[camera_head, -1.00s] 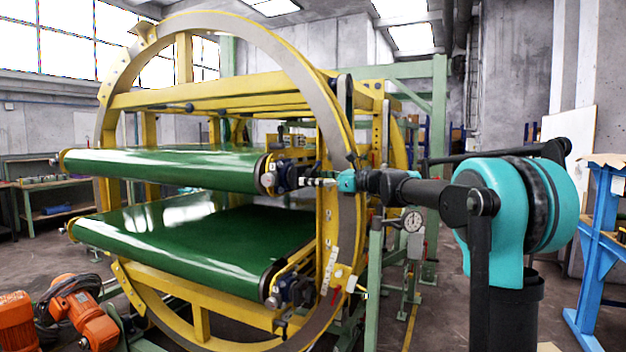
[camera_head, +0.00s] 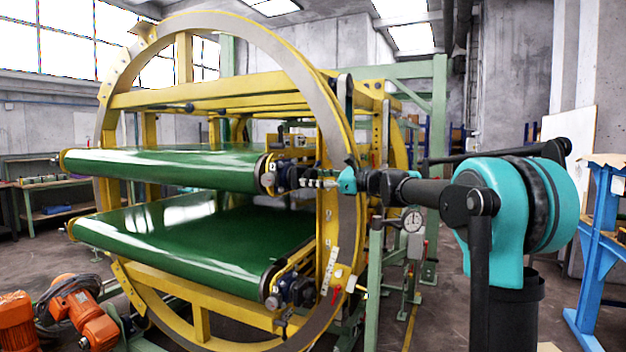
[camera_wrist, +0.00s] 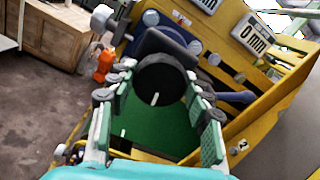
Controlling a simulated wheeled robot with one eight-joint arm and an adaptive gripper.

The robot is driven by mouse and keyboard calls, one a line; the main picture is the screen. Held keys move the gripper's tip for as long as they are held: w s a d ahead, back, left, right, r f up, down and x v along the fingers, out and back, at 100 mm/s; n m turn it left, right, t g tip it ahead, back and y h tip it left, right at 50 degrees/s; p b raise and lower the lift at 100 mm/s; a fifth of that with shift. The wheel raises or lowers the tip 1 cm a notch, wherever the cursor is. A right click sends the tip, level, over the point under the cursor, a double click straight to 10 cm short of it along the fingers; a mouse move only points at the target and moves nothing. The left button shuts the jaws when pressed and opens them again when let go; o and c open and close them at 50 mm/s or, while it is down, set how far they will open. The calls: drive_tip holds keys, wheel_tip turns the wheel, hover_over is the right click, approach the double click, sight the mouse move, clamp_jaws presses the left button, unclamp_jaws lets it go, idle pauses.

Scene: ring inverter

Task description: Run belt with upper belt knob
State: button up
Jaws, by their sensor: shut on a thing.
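The upper green belt (camera_head: 165,168) lies flat between its rollers inside the big yellow ring frame. The upper belt knob (camera_wrist: 160,82) is a dark round disc with a white mark, at the end of the upper belt's near roller. My gripper (camera_head: 312,183) reaches in from the right at that roller end. In the wrist view the two padded fingers (camera_wrist: 160,95) stand on either side of the knob, and the gripper is shut on it. In the head view the fingers and drive parts largely hide the knob.
The lower green belt (camera_head: 195,235) runs below. The ring's grey and yellow rim (camera_head: 345,225) passes close to my wrist. A dial gauge (camera_head: 412,221) stands on a post below my arm.

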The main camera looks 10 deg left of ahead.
drive_tip(key=n, duration=0.4)
drive_tip(key=shift+n, duration=0.3)
drive_tip(key=n, duration=1.3)
drive_tip(key=shift+n, duration=0.3)
drive_tip(key=n, duration=0.4)
drive_tip(key=shift+n, duration=0.3)
drive_tip(key=n, duration=0.4)
drive_tip(key=shift+n, duration=0.3)
drive_tip(key=n, duration=0.8)
drive_tip(key=shift+n, duration=0.5)
